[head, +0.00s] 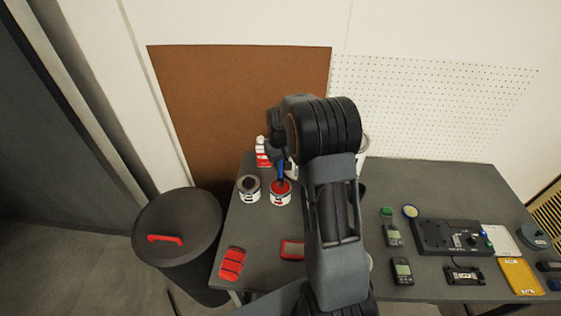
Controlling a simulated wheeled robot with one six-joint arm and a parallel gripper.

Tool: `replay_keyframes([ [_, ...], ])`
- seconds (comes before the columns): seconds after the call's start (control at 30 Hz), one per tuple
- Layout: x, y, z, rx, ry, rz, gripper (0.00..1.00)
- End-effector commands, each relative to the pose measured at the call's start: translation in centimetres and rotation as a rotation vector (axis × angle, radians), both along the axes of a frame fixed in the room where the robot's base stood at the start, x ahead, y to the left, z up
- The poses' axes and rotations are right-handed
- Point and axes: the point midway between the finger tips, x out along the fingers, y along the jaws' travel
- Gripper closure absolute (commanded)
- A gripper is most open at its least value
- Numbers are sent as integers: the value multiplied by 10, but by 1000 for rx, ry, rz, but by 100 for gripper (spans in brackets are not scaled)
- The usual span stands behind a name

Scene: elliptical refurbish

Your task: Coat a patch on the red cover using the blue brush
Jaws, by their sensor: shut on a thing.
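My gripper (277,152) is at the back left of the table, partly hidden by my arm. It is shut on the blue brush (281,171), which points down. The brush's lower end is at the open can of red paint (280,199); I cannot tell whether it touches the paint. A red ribbed piece (232,263), possibly the red cover, lies flat at the table's front left. A red and grey item (292,249) lies to its right, partly behind my arm. I cannot tell for sure which of these is the cover.
A can with dark contents (248,189) stands just left of the red can. A red and white bottle (262,152) stands behind. A black bin (178,235) stands left of the table (260,225). Meters, a black device (447,237) and a yellow tray (520,277) occupy the right side.

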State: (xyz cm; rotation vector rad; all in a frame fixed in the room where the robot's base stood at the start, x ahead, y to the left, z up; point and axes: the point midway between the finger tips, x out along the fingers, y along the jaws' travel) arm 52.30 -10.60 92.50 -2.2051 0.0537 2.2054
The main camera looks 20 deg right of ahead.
Motion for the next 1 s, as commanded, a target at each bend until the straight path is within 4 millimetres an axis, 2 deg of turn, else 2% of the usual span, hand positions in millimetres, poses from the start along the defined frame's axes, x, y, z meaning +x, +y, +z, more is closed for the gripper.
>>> replay_keyframes([
  [1.0, 0, 0, -5, 0, 0, 0, 100],
])
